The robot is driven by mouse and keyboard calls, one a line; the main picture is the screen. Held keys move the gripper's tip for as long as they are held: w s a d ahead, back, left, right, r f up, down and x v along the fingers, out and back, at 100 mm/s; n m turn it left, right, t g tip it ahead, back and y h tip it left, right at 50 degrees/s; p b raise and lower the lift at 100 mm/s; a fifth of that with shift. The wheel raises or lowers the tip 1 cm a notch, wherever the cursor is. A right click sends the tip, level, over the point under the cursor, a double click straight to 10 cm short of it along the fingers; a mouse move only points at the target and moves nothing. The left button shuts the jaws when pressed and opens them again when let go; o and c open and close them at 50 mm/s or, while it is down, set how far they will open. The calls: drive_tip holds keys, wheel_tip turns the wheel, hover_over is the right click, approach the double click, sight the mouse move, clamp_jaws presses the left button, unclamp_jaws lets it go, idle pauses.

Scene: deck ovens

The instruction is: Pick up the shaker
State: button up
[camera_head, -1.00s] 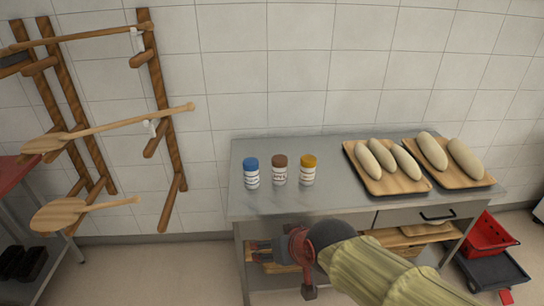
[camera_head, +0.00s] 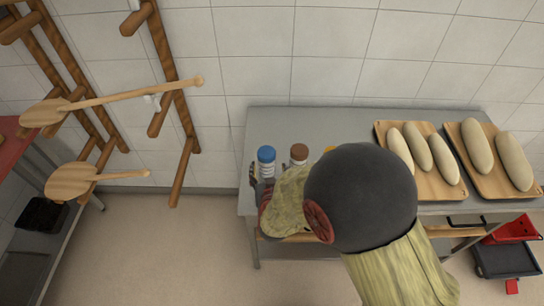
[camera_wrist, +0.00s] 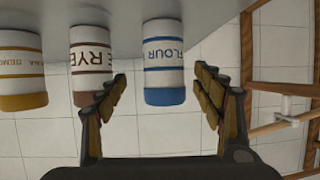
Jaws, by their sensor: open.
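Three shakers stand in a row on the metal table (camera_head: 330,118). The blue-lidded shaker (camera_head: 266,158) is leftmost, and its label reads FLOUR in the wrist view (camera_wrist: 164,62). The brown-lidded shaker (camera_head: 299,154) is beside it; its label shows RYE in the wrist view (camera_wrist: 91,62). The yellow-lidded shaker (camera_wrist: 22,70) is mostly hidden by my arm in the head view. My gripper (camera_wrist: 161,76) is open and empty. In the wrist view its fingers point at the flour shaker, one toward each side. Whether they touch it cannot be told. My arm hides much of the gripper in the head view.
Two wooden boards (camera_head: 452,191) (camera_head: 515,191) with several pale loaves lie at the table's right. A wooden rack with peels (camera_head: 70,180) stands at the left. A red basket (camera_head: 515,230) is at the lower right. A tiled wall (camera_head: 300,50) backs the table.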

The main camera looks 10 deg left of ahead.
drive_tip(key=x, duration=0.2)
drive_tip(key=b+x, duration=0.1)
drive_tip(key=x, duration=0.3)
drive_tip(key=shift+s+a+f+b, duration=0.1)
drive_tip(key=shift+a+f+b, duration=0.15)
drive_tip(key=shift+a+b, duration=0.05)
drive_tip(key=shift+c, duration=1.2)
drive_tip(key=c, duration=1.1)
drive_tip(key=shift+r, duration=0.15)
drive_tip(key=shift+c, duration=0.6)
